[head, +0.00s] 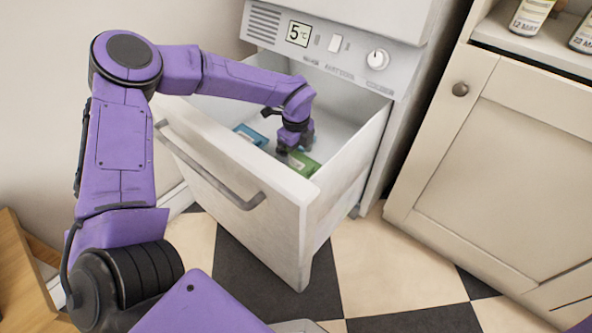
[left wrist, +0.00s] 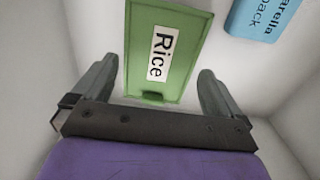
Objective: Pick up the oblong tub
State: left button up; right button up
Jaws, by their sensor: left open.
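A green oblong tub (head: 306,168) with a white label lies in the open fridge drawer. In the left wrist view the tub (left wrist: 165,70) reads "Rice". My left gripper (head: 291,152) reaches down into the drawer over the tub and partly hides it in the head view. In the left wrist view the gripper (left wrist: 157,72) is open, with one finger to each side of the tub's near end and a gap on both sides. I cannot tell whether the fingers are down at the tub's height. My right gripper is not in view.
A blue pack (head: 250,134) lies in the drawer left of the tub; it also shows in the left wrist view (left wrist: 258,18). The drawer's walls (head: 345,160) stand around both. A cream cabinet (head: 490,160) stands to the right, with bottles (head: 531,14) on its top shelf.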

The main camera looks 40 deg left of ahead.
pick_arm(q)
notch_tip(320, 180, down, 3)
jog(key=shift+r, duration=0.2)
jog(key=c, duration=1)
